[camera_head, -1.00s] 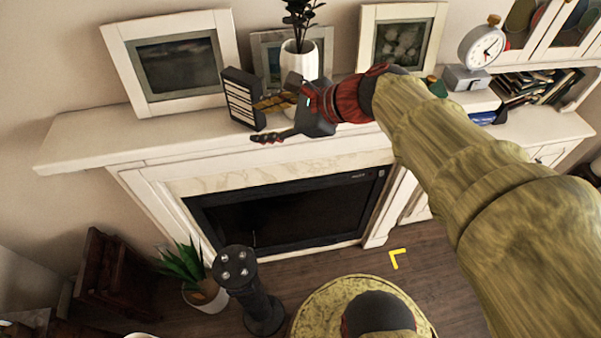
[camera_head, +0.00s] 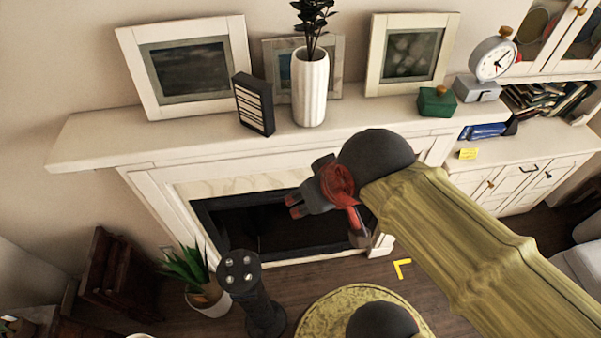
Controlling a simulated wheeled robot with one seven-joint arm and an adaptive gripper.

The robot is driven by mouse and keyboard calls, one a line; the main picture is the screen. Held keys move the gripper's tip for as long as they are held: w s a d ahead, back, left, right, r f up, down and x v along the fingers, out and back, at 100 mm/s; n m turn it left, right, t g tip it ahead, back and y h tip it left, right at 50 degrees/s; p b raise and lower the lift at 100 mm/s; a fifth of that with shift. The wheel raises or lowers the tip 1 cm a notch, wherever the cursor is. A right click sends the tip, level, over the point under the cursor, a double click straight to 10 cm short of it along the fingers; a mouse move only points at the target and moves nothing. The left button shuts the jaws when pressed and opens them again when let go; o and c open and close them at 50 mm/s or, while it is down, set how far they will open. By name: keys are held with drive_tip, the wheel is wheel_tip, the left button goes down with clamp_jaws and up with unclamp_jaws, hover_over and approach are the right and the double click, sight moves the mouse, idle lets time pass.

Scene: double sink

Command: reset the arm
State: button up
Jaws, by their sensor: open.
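My gripper (camera_head: 291,206) is in the middle of the head view, at the end of my yellow-brown arm, which reaches in from the lower right. It shows in front of the dark fireplace opening (camera_head: 255,228), below the white mantel shelf (camera_head: 185,133). The jaws are open, with nothing seen between them. The gripper is small in this view, and part of it is hidden behind my wrist.
On the mantel stand a black striped box (camera_head: 254,104), a white vase (camera_head: 309,88) with a dark plant, a green box (camera_head: 436,102), a clock (camera_head: 491,60) and picture frames (camera_head: 190,68). A potted plant (camera_head: 205,290) stands on the floor. The wooden floor shows free room at right.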

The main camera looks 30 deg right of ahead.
wheel_tip(320, 180, down, 20)
drive_tip(key=b, duration=1.9)
drive_tip(key=shift+b, duration=0.3)
drive_tip(key=shift+r, duration=0.1)
